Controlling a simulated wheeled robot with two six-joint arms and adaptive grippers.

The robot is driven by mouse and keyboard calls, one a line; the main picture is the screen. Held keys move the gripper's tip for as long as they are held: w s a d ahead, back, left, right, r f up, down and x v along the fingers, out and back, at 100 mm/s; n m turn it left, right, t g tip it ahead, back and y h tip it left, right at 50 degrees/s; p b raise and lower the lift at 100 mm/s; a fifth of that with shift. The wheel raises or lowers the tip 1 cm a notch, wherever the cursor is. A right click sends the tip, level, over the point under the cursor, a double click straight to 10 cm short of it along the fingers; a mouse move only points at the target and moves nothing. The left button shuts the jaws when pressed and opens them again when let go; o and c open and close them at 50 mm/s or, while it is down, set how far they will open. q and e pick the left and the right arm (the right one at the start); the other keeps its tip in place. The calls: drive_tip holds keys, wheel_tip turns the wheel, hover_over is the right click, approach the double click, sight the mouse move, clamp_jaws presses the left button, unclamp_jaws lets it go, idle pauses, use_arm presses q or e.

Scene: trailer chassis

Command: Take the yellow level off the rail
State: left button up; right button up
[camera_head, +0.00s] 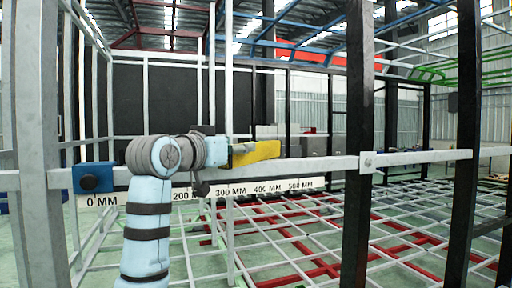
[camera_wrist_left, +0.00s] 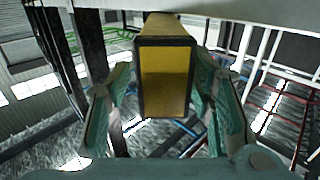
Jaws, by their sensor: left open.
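The yellow level (camera_head: 257,152) sits at the pale grey rail (camera_head: 325,166), just right of my left gripper (camera_head: 232,152) in the head view. In the left wrist view the level (camera_wrist_left: 165,78) shows its dark-edged yellow end towards the camera, below the pale rail (camera_wrist_left: 240,12). My left gripper (camera_wrist_left: 160,95) is open, with one green finger on each side of the level. A gap shows between the level and the left finger; the right finger is close, and I cannot tell if it touches. My wrist hides part of the rail. My right gripper is not in view.
A blue block (camera_head: 92,178) is at the rail's left end. A white scale strip (camera_head: 265,188) with MM marks runs below the rail. Dark upright posts (camera_head: 358,120) stand at the right. White and red floor frames (camera_head: 300,235) lie beyond the rail.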

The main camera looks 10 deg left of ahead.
sight(256, 152)
use_arm(q)
drive_tip(key=x, duration=0.1)
drive_tip(key=p+x, duration=0.1)
drive_tip(key=x, duration=0.1)
drive_tip(key=shift+w+r+p, duration=0.25)
drive_tip(key=shift+w+p, duration=0.1)
drive_tip(key=shift+p, duration=0.05)
drive_tip(key=shift+w+f, duration=0.15)
drive_tip(key=shift+f, duration=0.05)
clamp_jaws()
drive_tip(key=shift+r, duration=0.1)
drive_tip(key=shift+r, duration=0.1)
